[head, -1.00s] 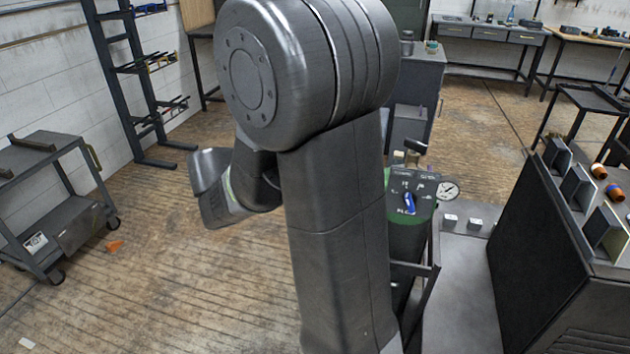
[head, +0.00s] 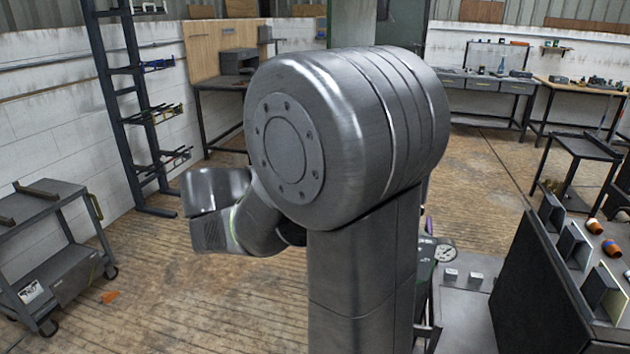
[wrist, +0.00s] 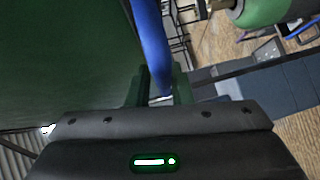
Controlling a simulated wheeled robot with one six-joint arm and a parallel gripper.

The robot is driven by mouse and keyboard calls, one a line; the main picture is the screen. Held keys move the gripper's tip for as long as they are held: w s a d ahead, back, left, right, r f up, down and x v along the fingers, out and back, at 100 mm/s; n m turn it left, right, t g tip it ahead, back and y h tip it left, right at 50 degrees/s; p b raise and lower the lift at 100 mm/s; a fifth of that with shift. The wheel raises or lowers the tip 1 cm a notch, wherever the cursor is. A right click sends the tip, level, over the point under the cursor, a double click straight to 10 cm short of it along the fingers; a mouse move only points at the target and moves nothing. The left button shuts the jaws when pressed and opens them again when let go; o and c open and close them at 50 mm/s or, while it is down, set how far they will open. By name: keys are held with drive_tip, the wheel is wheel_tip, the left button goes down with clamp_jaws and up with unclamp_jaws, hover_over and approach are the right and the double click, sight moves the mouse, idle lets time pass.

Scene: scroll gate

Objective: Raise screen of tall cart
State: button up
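In the wrist view my gripper (wrist: 161,92) has dark green fingers close on both sides of a blue bar (wrist: 150,40); they look closed on it. A broad dark green surface (wrist: 60,60) fills the upper left beside the bar; it may be the screen, but its edges and the tall cart's frame are not clear. In the head view my arm covers the middle, and the gripper and blue bar are hidden behind it.
A green cylinder unit with a gauge (head: 445,254) stands just right of my arm. A dark panelled bench (head: 545,295) is at the right. A low grey cart (head: 55,250) and a tall rack (head: 130,100) stand left. Some floor between them is open.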

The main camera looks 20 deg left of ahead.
drive_tip(key=o, duration=0.3)
drive_tip(key=shift+r, duration=0.2)
drive_tip(key=shift+f, duration=0.1)
drive_tip(key=shift+s+a, duration=0.1)
drive_tip(key=b+v, duration=0.2)
drive_tip(key=v, duration=1.1)
drive_tip(key=shift+s+a, duration=0.2)
drive_tip(key=shift+s, duration=0.05)
drive_tip(key=p+x, duration=0.2)
drive_tip(key=x, duration=1.2)
drive_tip(key=shift+f, duration=0.1)
